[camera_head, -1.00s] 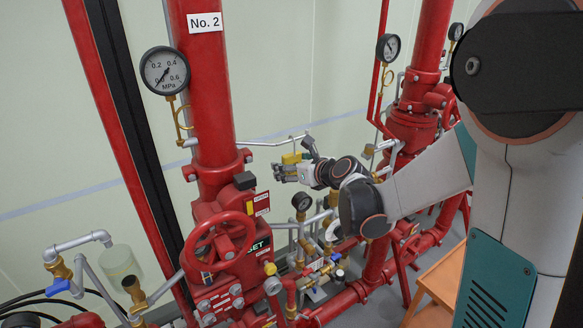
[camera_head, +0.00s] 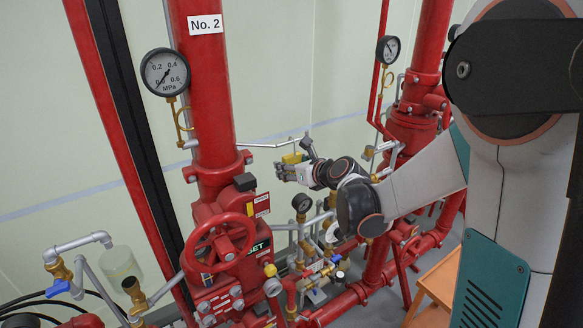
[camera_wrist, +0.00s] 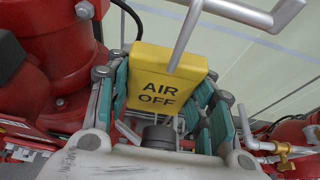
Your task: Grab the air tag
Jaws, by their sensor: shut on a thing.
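The air tag (camera_wrist: 150,72) is a yellow block with the black words "AIR OFF" in the wrist view. It sits between the teal-padded fingers of my gripper (camera_wrist: 165,100), which is shut on it. A thin grey rod passes in front of the tag's upper right. In the head view the yellow tag (camera_head: 292,158) shows small at the end of my gripper (camera_head: 290,168), just under a grey metal bar (camera_head: 265,144).
A thick red pipe (camera_head: 203,80) marked "No. 2" with a pressure gauge (camera_head: 166,71) stands to the left. A red handwheel (camera_head: 219,249) and small valves (camera_head: 318,245) lie below my gripper. An orange stand (camera_head: 440,280) is at lower right.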

